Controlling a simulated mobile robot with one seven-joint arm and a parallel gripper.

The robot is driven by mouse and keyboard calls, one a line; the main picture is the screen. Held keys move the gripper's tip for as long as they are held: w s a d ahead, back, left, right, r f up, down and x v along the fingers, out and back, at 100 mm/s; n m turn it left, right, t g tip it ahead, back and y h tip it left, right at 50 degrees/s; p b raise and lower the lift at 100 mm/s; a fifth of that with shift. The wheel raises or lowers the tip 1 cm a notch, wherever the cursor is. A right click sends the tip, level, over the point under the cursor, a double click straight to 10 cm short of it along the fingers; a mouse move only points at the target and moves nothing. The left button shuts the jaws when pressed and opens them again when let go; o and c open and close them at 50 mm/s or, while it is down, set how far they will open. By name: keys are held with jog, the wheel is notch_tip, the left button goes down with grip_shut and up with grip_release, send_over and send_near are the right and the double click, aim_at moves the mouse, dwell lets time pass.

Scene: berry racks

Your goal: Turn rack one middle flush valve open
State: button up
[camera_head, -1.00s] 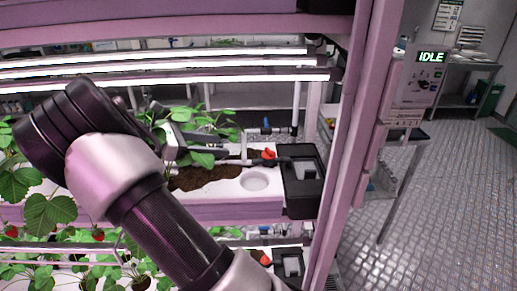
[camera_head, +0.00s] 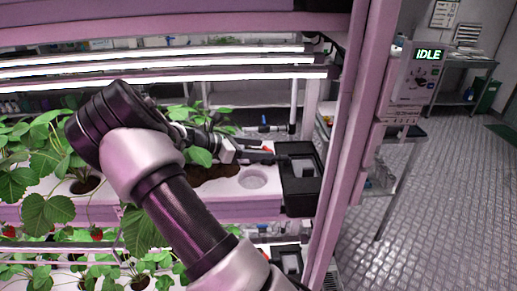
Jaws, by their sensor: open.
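A blue-handled valve (camera_head: 263,120) stands on a pipe behind the tray. Strawberry plants (camera_head: 55,210) fill the left side. Bright light bars (camera_head: 170,75) run above, and the pink rack post (camera_head: 350,150) rises at right. A control box reading IDLE (camera_head: 412,80) and open floor lie beyond.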

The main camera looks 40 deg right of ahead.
jog(key=c, duration=1.1)
jog(key=shift+o, duration=0.2)
